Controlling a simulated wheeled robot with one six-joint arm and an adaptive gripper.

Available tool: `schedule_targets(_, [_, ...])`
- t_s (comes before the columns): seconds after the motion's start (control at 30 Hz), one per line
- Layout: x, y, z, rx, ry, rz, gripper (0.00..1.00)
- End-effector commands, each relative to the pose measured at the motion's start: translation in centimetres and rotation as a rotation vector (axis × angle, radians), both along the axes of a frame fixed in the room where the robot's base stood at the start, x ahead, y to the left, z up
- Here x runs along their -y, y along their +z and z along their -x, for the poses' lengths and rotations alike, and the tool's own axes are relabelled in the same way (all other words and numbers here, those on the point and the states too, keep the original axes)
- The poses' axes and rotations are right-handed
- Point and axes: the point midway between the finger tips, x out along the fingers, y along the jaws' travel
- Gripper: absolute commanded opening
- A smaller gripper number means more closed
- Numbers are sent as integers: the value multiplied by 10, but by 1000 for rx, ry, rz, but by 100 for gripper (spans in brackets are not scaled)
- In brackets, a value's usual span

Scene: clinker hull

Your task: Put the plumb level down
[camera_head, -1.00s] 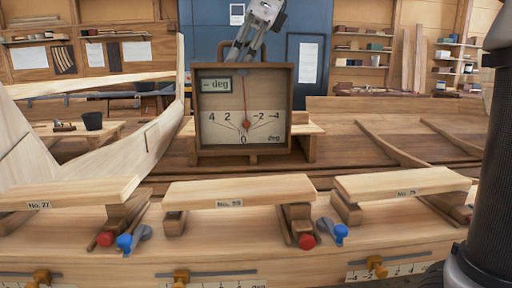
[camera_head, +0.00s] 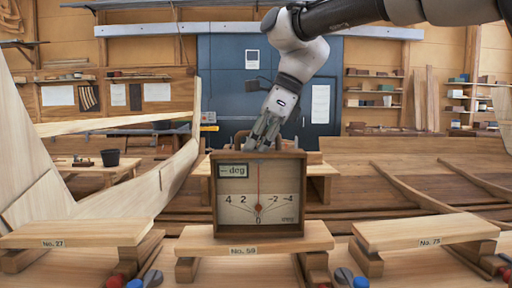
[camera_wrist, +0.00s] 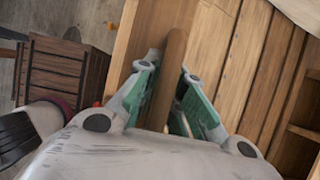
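The plumb level (camera_head: 230,205) is an upright wooden box with a pale dial, a red needle near 0 and a small display reading "-- deg". In the head view it stands at or just above the middle plank, No. 59 (camera_head: 205,243); I cannot tell for sure whether its base touches. My gripper (camera_head: 264,136) is above the box. In the wrist view my gripper (camera_wrist: 168,68) has its green-padded fingers closed around the wooden handle bar (camera_wrist: 170,80), one on each side. The handle is partly hidden by the fingers in the head view.
Plank No. 27 (camera_head: 85,232) lies to the left and plank No. 75 (camera_head: 425,231) to the right, both raised on blocks with gaps between. Pale hull timbers (camera_head: 160,180) rise at left. Red and blue knobs (camera_head: 152,278) sit at the front edge.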

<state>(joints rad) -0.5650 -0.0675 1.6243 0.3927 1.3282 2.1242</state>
Motion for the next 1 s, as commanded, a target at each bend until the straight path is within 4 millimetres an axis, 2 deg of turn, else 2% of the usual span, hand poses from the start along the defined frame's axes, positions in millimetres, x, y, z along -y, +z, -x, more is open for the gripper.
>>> schedule_targets(0.03, [0,0,0,1,0,0,21])
schedule_targets(0.1, [0,1,0,1,0,0,30])
schedule_targets(0.47, [1,6,0,2,-1,-1,30])
schedule_targets(0.57, [7,17,-1,4,-2,-2,30])
schedule_targets(0.8, [31,66,0,5,-4,-2,30])
schedule_targets(1.0, [47,98,1,2,-2,-1,30])
